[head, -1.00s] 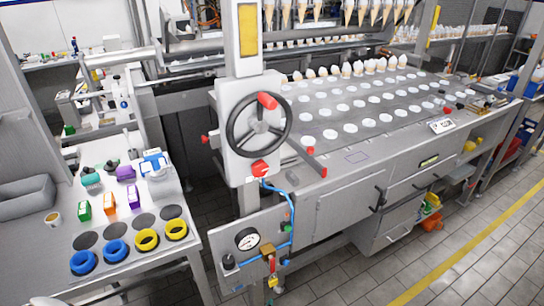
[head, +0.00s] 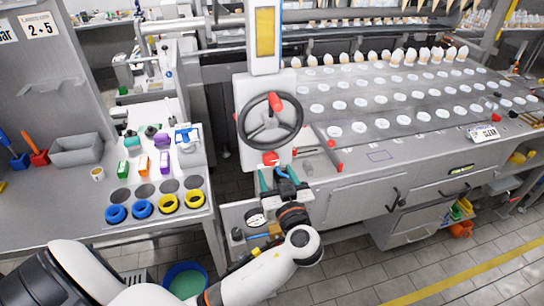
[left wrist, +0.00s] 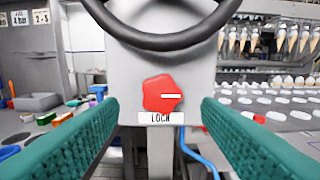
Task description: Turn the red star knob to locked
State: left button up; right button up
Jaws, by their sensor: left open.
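The red star knob (head: 270,158) sits on the grey column below the black handwheel (head: 270,120). In the left wrist view the knob (left wrist: 161,94) shows large, with a white mark pointing to the right and a "LOCK" label (left wrist: 160,118) just under it. My left gripper (head: 279,176) is open just below and in front of the knob. In the left wrist view its two green ribbed fingers (left wrist: 160,130) stand wide to either side of the knob, apart from it. My right gripper is not in view.
The handwheel rim (left wrist: 165,40) hangs just above the knob. A blue hose (left wrist: 195,152) runs below right. A red-ended lever (head: 333,150) lies to the right on the machine. A gauge (head: 256,217) is near my left forearm.

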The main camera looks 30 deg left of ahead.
aim_at(271, 162)
pick_arm(q)
jog(key=p+x, duration=0.1)
jog(key=x, duration=0.3)
jog(key=shift+d+r, duration=0.1)
jog(key=shift+w+a+p, duration=0.25)
jog(key=shift+a+p, duration=0.05)
jog(key=shift+a, duration=0.05)
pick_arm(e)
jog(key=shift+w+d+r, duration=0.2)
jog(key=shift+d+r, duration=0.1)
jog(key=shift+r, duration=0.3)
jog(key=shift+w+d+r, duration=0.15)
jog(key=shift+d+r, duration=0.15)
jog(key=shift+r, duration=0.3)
pick_arm(q)
jog(key=c, duration=1)
jog(key=shift+o, duration=0.2)
